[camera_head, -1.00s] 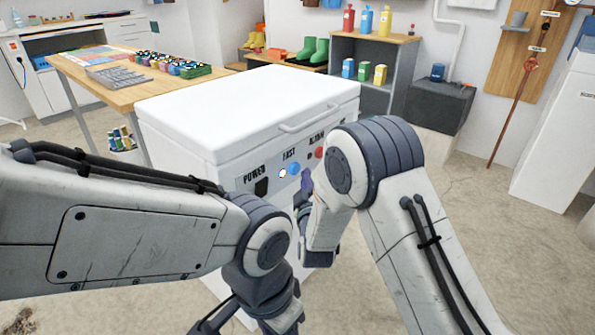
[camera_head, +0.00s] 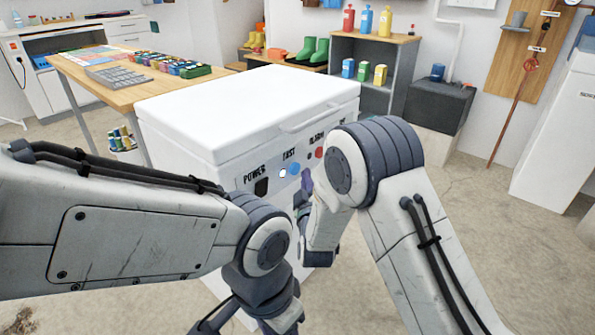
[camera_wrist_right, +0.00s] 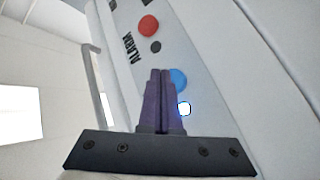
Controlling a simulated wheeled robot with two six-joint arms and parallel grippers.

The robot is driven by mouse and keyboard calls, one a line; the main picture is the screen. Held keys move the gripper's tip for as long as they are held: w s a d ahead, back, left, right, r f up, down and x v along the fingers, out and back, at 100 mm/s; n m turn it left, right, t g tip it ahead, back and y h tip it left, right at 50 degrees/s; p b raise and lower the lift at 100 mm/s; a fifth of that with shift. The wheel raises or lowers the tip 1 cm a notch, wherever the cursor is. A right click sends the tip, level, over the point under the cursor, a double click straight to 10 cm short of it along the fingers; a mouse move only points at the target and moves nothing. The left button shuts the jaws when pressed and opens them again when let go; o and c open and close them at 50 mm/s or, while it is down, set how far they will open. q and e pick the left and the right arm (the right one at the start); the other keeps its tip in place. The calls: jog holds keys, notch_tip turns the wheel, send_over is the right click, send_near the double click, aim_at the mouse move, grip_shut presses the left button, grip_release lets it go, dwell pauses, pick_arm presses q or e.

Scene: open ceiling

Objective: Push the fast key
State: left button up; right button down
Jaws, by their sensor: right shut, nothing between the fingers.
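The fast key is a round blue button (camera_head: 295,169) under the FAST label on the front panel of a white chest freezer (camera_head: 235,105). A small lit white lamp (camera_head: 283,173) sits beside it. My right gripper (camera_head: 305,181) is shut and empty, just right of the key in the head view. In the right wrist view, the shut purple fingers (camera_wrist_right: 160,72) overlap the edge of the blue key (camera_wrist_right: 178,79), with the lit lamp (camera_wrist_right: 184,108) beside them. I cannot tell whether they touch the key. My left gripper (camera_head: 282,318) is partly in view at the bottom; its fingers are unclear.
A dark power switch (camera_head: 261,187) is left of the key. A red button (camera_wrist_right: 148,26) by the ALARM label is on the other side. The freezer lid handle (camera_head: 309,118) juts out above the panel. Open floor (camera_head: 460,220) lies to the right.

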jog(key=shift+a, duration=0.1)
jog(key=shift+w+a, duration=0.25)
jog(key=shift+w, duration=0.05)
jog(key=shift+w+a, duration=0.25)
jog(key=shift+a, duration=0.2)
dwell(0.7)
jog(key=shift+d, duration=0.1)
jog(key=shift+s+d, duration=0.55)
jog(key=shift+d, duration=0.15)
jog(key=s+d, duration=0.3)
jog(key=d, duration=0.2)
jog(key=shift+s, duration=0.25)
